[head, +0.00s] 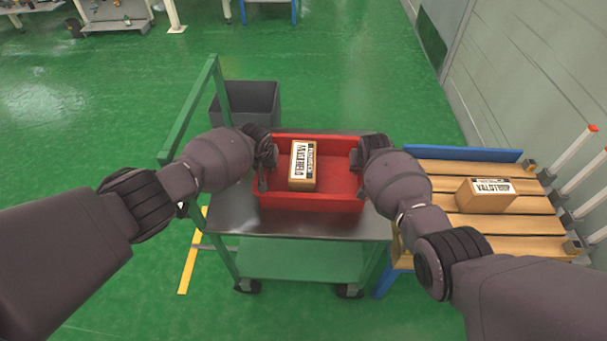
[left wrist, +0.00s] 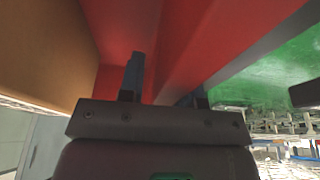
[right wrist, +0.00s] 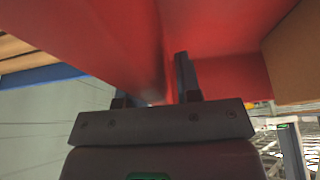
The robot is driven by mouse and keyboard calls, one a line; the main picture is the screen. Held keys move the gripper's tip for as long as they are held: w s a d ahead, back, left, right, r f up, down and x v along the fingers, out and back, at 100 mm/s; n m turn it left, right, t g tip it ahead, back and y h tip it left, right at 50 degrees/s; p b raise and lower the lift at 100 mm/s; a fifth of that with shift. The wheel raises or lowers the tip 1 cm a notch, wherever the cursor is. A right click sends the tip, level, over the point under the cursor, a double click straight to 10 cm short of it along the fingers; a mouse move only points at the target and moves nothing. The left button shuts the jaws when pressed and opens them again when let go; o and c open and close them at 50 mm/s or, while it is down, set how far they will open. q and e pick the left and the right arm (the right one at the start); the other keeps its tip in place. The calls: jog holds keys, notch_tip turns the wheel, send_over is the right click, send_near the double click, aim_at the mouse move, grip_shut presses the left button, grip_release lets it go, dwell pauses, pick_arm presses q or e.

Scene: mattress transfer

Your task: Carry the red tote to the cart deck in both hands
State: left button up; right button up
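The red tote (head: 338,199) is over the cart's dark top deck (head: 300,226); whether it rests flat on it is hard to see. A brown box with a white label (head: 303,166) stands inside it. My left gripper (head: 265,171) is at the tote's left wall and my right gripper (head: 358,158) at its right wall. In the left wrist view the fingers (left wrist: 165,85) straddle the red wall, nearly filling the gap between them. The right wrist view shows the fingers (right wrist: 152,88) likewise astride the opposite wall. The fingertip contact is partly hidden.
A slatted wooden platform (head: 440,181) with a second brown box (head: 486,196) stands right of the cart. A grey bin (head: 252,103) is behind the cart, and its green handle frame (head: 190,112) rises at left. Green floor beyond is largely clear.

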pick_arm(q)
jog(key=shift+v, duration=6)
jog(key=shift+s, duration=0.1)
pick_arm(e)
jog(key=shift+v, duration=6.05)
